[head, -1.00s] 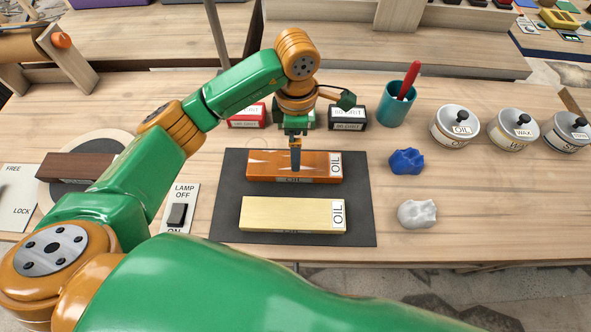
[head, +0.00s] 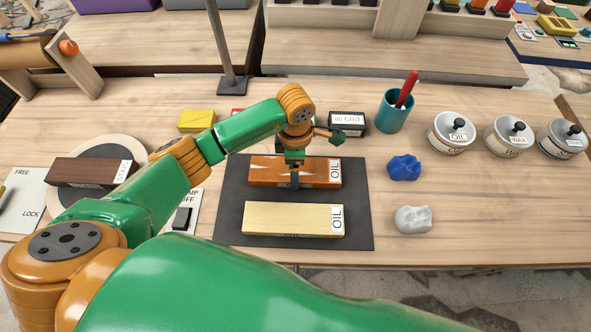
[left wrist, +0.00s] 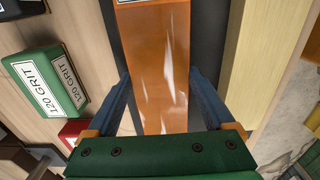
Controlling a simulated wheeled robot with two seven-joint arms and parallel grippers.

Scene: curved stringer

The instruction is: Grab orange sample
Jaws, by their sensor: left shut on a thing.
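The orange sample (head: 262,169) is a glossy orange-brown block labelled OIL at its right end. It lies on the far half of a dark mat (head: 232,206). My left gripper (head: 295,180) reaches down over its middle, with a finger against its near side. In the left wrist view the orange block (left wrist: 163,70) runs between the two blue fingers of my left gripper (left wrist: 160,105), which is shut on it. A pale wood sample (head: 285,218), also labelled OIL, lies nearer on the mat. My right gripper is not seen.
Blue (head: 404,168) and white (head: 413,219) crumpled cloths lie right of the mat. Tins (head: 452,132) stand farther right, a teal cup (head: 393,115) behind. A grit block (head: 347,123) and yellow block (head: 196,120) sit behind. A dark STAIN sample (head: 78,171) is on the left.

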